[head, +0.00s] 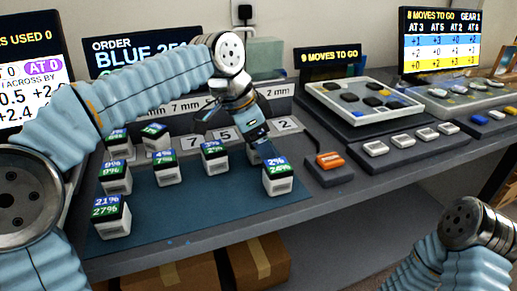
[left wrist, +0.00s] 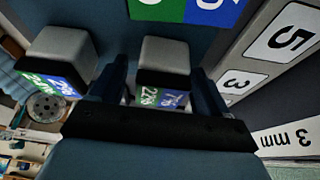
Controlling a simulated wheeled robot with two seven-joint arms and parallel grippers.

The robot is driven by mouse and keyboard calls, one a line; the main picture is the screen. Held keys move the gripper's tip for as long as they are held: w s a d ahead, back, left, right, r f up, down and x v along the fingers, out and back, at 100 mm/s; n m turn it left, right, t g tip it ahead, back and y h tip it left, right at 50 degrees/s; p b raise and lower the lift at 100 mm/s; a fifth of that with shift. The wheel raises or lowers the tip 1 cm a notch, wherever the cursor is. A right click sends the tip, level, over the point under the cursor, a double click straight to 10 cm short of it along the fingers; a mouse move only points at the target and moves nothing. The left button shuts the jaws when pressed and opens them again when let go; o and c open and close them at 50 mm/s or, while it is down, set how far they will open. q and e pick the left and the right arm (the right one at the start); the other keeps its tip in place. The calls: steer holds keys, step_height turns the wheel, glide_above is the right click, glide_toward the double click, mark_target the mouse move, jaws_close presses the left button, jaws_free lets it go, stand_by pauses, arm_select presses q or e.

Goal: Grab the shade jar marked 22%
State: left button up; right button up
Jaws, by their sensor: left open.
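In the left wrist view, a jar with a grey body (left wrist: 163,55) and a blue-and-green label reading 22% on its green part stands between the fingers of my left gripper (left wrist: 158,72). The fingers are open, one on each side, and gaps seem to show beside the jar. In the head view my left gripper (head: 262,146) points down over the mat, just behind a jar marked 2% and 24% (head: 278,178). I cannot clearly make out the 22% jar there; the gripper seems to hide it. My right gripper is out of view.
Several similar jars, such as one marked 21% and 27% (head: 110,220), stand on the blue mat (head: 200,215). A neighbouring jar (left wrist: 60,52) is close beside the left finger in the wrist view. An orange button (head: 329,161) is right of the mat. Number cards line the back.

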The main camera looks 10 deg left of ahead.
arm_select(q)
steer(key=c, duration=1.1)
steer(key=shift+r, duration=0.15)
